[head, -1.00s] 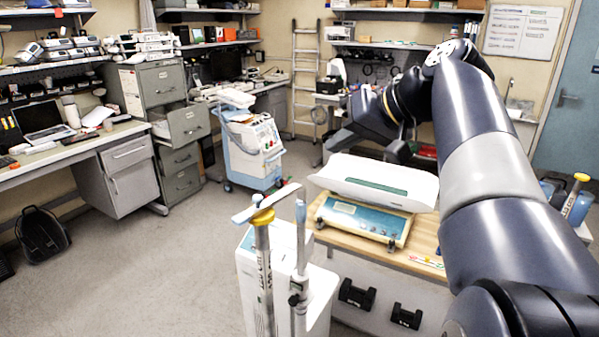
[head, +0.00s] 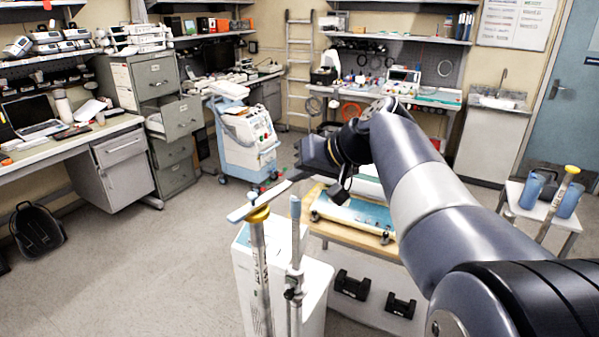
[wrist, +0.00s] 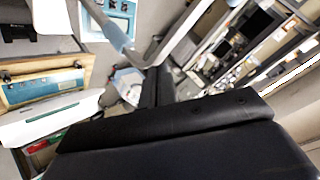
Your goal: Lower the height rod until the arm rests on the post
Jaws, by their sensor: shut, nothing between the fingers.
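The height rod's post (head: 261,275) stands upright at the lower middle of the head view, with a yellow collar (head: 258,215) near its top. The flat pale blue-grey arm (head: 244,210) lies across just above the collar. I cannot tell whether it touches the post. My gripper (head: 303,176) is beside the arm's far right end, shut and empty. In the wrist view its dark fingers (wrist: 154,87) are together, close to pale bars, one of them blue-grey (wrist: 108,33). Whether the fingers touch the arm is unclear.
A thinner pole (head: 295,250) with a blue top stands just right of the post. Behind is a wooden table (head: 335,232) with a baby scale. A blue-white cart (head: 247,145) stands further back. At right, a trolley (head: 520,205) holds blue jugs.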

